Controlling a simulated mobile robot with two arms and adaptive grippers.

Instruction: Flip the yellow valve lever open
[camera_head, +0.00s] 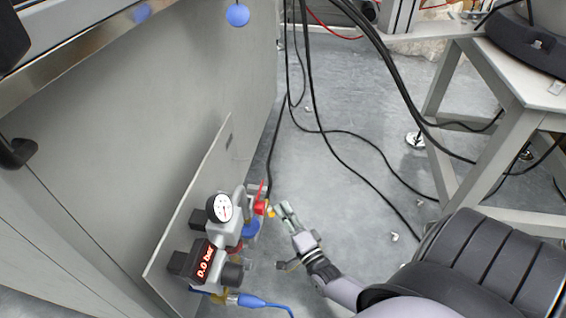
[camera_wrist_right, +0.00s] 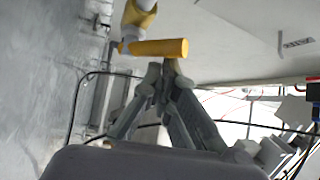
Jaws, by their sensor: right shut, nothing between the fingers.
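The yellow valve lever (camera_wrist_right: 160,47) lies across the upper middle of the right wrist view, its free end toward the right. In the head view the lever (camera_head: 270,211) is a small yellow spot beside the red part of the valve unit. My right gripper (camera_head: 284,209) is just right of the lever in the head view. Its fingertips (camera_wrist_right: 162,73) are together and empty, just below the lever in the wrist view. I cannot tell whether they touch it. My left gripper is not in view.
Black cables (camera_head: 327,140) hang and run over the floor behind my gripper. A grey table frame (camera_head: 447,150) stands to the right.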

